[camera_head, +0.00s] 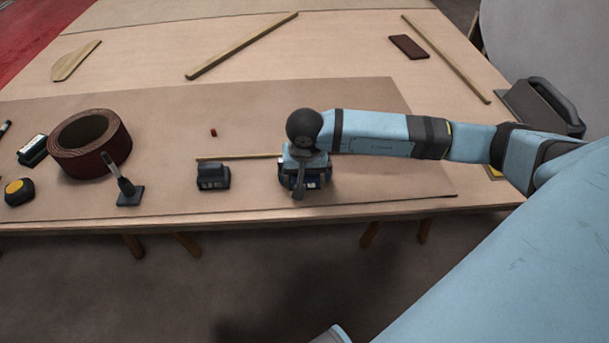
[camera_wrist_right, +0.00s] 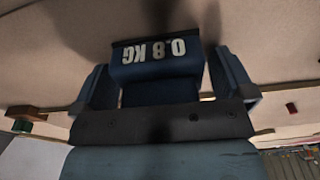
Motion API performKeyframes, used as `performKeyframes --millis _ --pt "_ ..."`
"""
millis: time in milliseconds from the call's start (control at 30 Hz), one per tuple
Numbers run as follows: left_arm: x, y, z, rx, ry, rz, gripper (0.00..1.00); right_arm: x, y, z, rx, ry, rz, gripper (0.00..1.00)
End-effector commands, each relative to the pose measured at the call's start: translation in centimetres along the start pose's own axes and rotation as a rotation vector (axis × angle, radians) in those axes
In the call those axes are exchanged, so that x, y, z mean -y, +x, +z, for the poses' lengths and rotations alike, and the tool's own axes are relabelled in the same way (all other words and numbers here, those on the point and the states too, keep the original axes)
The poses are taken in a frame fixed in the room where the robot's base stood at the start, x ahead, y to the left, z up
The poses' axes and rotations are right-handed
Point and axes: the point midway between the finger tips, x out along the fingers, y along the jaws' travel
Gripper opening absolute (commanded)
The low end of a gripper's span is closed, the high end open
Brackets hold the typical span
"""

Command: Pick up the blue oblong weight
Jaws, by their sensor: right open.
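The blue oblong weight (camera_wrist_right: 160,72) shows in the right wrist view, with "0.8 KG" in white on its dark blue face, upside down in that picture. My right gripper (camera_wrist_right: 163,80) is open, with one finger on each side of the weight. Gaps show between the fingers and the weight there. In the head view my right gripper (camera_head: 303,180) is over the weight (camera_head: 287,182) near the table's front edge and hides much of it. My left gripper is out of view.
A dark block with a label (camera_head: 213,177) stands left of the right gripper. A thin wooden strip (camera_head: 238,157) lies just behind. A brown tape roll (camera_head: 90,145), a dark upright tool (camera_head: 127,185) and a yellow-black item (camera_head: 19,191) are further left. The board (camera_head: 330,105) behind is mostly clear.

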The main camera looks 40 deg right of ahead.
Motion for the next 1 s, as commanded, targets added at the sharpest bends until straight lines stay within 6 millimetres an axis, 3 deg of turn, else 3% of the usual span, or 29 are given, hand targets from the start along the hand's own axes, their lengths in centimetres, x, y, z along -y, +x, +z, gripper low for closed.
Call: performKeyframes --millis 67,367,767,1000 --pt "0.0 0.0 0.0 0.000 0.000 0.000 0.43 0.0 0.0 0.0 0.000 0.000 0.000 0.98" --pt "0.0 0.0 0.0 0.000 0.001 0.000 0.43 0.0 -0.1 0.0 0.001 0.000 0.001 0.29" --pt "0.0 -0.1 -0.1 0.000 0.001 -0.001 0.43 0.0 -0.8 -0.2 -0.002 0.001 -0.001 0.27" --pt "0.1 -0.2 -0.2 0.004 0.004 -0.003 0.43 0.1 -4.1 -0.6 -0.004 0.000 -0.003 0.27"
